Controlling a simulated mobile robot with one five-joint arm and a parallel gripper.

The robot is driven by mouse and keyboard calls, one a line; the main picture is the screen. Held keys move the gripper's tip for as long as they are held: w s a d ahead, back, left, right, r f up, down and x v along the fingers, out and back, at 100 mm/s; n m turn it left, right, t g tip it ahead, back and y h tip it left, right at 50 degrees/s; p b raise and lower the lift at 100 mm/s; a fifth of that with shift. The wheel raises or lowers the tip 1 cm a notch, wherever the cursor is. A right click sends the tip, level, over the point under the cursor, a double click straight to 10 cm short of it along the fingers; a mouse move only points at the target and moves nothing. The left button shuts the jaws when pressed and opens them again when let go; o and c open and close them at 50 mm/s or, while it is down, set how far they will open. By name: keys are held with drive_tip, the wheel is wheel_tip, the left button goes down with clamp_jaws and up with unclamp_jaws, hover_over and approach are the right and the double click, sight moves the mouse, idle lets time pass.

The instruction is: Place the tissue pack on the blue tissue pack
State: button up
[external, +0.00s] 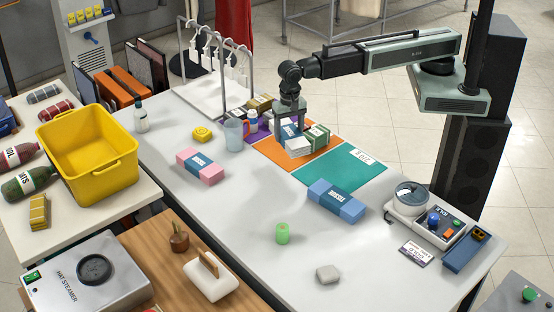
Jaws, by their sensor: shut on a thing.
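My gripper (289,122) points down over the orange mat (331,149) and is shut on a white tissue pack (299,149) with a blue label. Whether that pack touches the mat or hangs just above it I cannot tell. The blue tissue pack (351,210), with a darker label, lies flat on the white table, nearer the camera and to the right of my gripper. Nothing lies on top of it. A pink tissue pack (212,174) with a blue label lies to the left on the table.
A green box (318,136) stands right beside the held pack. A blue-grey mug (234,135), yellow puck (202,134) and hanger rack (250,75) are left and behind. The teal mat (345,177) looks mostly clear. A green cylinder (282,233) and scale (410,216) stand nearer.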

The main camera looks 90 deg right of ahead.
drive_tip(key=s+a+r+n+p, duration=0.1)
drive_tip(key=s+a+r, duration=0.1)
drive_tip(key=s+a, duration=0.7)
drive_tip(key=n+p, duration=0.1)
drive_tip(key=n, duration=0.1)
approach(335, 195)
wheel_tip(335, 195, down, 6)
drive_tip(key=b, duration=0.8)
drive_tip(key=shift+b, duration=0.4)
drive_tip(key=o, duration=1.6)
drive_tip(key=shift+o, duration=0.2)
drive_tip(key=shift+d, duration=0.1)
drive_tip(key=shift+r, duration=0.15)
wheel_tip(335, 195, up, 13)
drive_tip(key=p, duration=1.3)
